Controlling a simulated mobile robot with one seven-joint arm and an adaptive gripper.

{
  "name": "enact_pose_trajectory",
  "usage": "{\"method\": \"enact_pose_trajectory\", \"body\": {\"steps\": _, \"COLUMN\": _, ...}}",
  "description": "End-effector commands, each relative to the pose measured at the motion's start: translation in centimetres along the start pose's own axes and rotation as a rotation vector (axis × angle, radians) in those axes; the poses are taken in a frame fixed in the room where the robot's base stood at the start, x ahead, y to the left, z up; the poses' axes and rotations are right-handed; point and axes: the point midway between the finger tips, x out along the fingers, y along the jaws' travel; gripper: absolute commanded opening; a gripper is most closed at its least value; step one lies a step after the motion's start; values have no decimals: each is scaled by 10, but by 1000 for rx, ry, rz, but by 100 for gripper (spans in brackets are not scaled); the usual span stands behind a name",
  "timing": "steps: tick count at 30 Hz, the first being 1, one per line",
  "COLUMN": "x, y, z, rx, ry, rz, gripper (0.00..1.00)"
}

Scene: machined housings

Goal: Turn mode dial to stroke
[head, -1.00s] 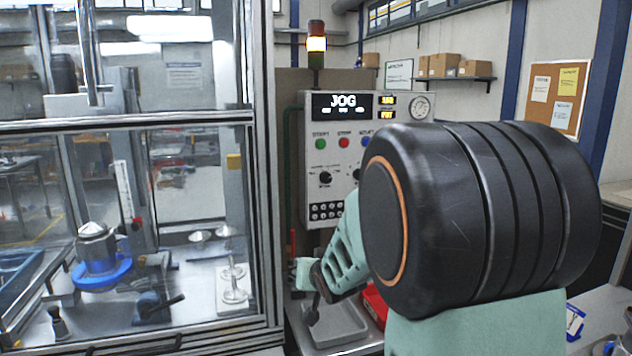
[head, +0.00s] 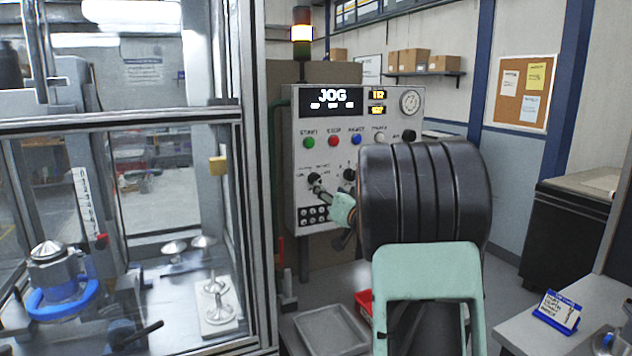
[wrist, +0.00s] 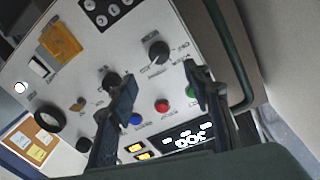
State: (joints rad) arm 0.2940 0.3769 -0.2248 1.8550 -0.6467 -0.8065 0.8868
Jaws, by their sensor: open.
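The mode dial (head: 315,178) is a black knob on the left of the grey control panel (head: 298,225), below the buttons. The display (head: 332,97) above reads JOG. My gripper (head: 322,193) is at the panel by this dial, partly hidden by my arm. In the wrist view, the dial (wrist: 158,50) shows with a pale pointer mark. My gripper's two fingers (wrist: 160,82) are spread, with the dial ahead of the gap between them and apparently untouched. A second black knob (wrist: 112,80) is partly behind one finger. The small labels around the dial are unreadable.
Green (head: 309,142), red (head: 333,141) and blue (head: 356,139) buttons sit just above the dials. A glazed machine enclosure (head: 258,200) stands close on the left. A grey tray (head: 330,330) and a red bin (head: 366,302) lie below the panel.

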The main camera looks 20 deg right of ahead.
Motion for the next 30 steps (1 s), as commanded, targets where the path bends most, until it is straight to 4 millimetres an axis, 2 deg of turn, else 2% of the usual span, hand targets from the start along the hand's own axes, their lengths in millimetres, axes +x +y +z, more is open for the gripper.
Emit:
{"method": "enact_pose_trajectory", "body": {"steps": 15, "x": 80, "y": -1, "z": 0, "rx": -1, "ry": -3, "rz": 1, "gripper": 45}}
{"method": "enact_pose_trajectory", "body": {"steps": 21, "x": 95, "y": -1, "z": 0, "rx": -1, "ry": -2, "rz": 1, "gripper": 45}}
{"method": "enact_pose_trajectory", "body": {"steps": 30, "x": 98, "y": 0, "z": 1, "rx": 0, "ry": -1, "rz": 1, "gripper": 45}}
